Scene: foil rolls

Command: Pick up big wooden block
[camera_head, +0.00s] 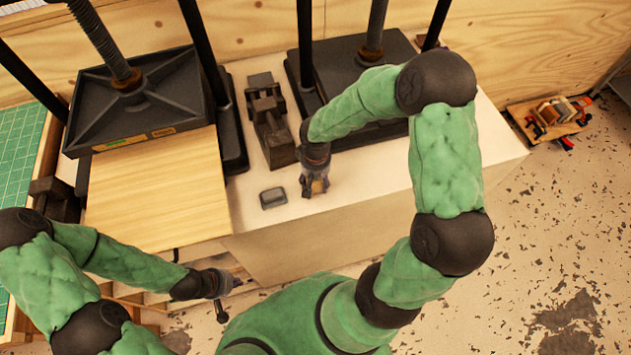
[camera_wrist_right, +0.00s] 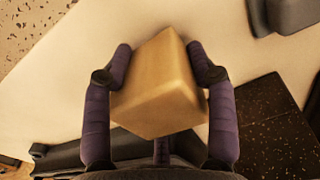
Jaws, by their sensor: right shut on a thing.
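The wooden block (camera_wrist_right: 158,85) is light tan and fills the middle of the right wrist view. The two dark fingers of my right gripper (camera_wrist_right: 163,75) press on its left and right sides. In the head view my right gripper (camera_head: 316,186) is over the white bench top, with a bit of the block (camera_head: 317,188) showing between its fingers. I cannot tell whether the block touches the bench. My left gripper (camera_head: 233,299) is low at the front of the bench, its fingers spread and empty.
A small grey block (camera_head: 273,198) lies left of my right gripper. A dark vise-like tool (camera_head: 268,120) stands behind it. Black presses (camera_head: 140,100) with tall posts stand at the back. A wooden board (camera_head: 155,195) is at left.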

